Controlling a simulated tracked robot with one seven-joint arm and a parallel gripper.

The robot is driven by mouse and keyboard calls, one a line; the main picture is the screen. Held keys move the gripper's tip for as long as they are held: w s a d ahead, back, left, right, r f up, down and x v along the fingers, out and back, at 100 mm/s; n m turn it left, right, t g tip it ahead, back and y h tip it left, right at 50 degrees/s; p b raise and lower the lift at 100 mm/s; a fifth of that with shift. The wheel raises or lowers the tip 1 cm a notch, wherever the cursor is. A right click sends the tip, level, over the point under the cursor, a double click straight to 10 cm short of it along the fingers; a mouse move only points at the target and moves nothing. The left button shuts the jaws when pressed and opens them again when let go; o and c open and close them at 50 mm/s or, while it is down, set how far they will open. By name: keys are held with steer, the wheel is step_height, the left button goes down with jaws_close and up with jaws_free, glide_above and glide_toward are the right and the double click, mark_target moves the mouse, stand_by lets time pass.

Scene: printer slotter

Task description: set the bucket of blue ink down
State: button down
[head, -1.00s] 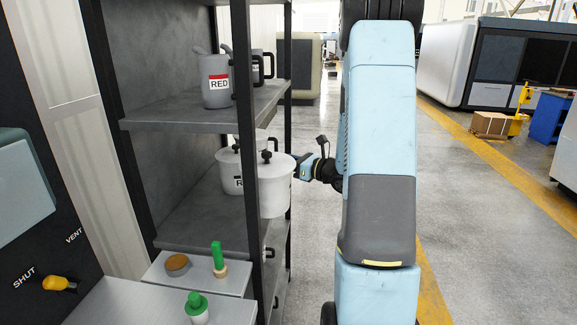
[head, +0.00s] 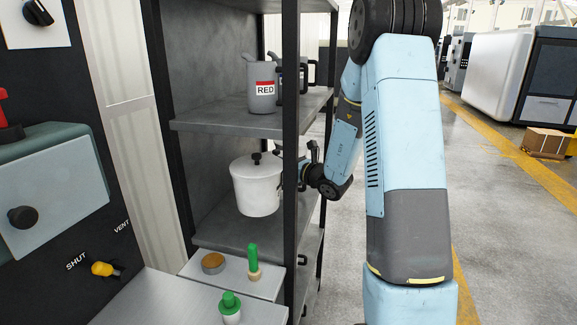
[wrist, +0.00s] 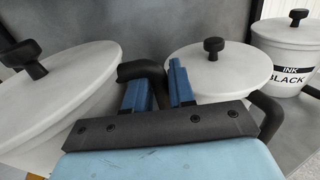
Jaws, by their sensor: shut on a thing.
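A white bucket (head: 257,187) with a grey-white lid and black knob hangs within the middle bay of the shelf rack, its base seeming above the shelf board (head: 225,234). No label shows on it, so its colour cannot be read. My gripper (head: 304,165) is to its right, partly behind the front post. In the wrist view my gripper (wrist: 160,88) is shut on a black handle of the left bucket (wrist: 55,92), whose lid looks tilted. A second lidded bucket (wrist: 212,70) stands close on the right, and a bucket labelled INK BLACK (wrist: 285,55) is beyond it.
The rack's black front post (head: 291,130) stands between bucket and arm. A grey RED jug (head: 262,90) is on the board above. Below are a tray with a green-handled tool (head: 253,262) and a brown disc (head: 213,263). Open floor lies right.

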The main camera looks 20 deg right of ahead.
steer(key=shift+d+f, duration=0.1)
steer(key=shift+f, duration=2.85)
steer(key=shift+w+a+f, duration=0.2)
steer(key=shift+a+f, duration=0.1)
steer(key=shift+f, duration=0.2)
steer(key=c, duration=1.2)
jaws_free()
steer(key=shift+c, duration=0.2)
steer(key=v, duration=1.2)
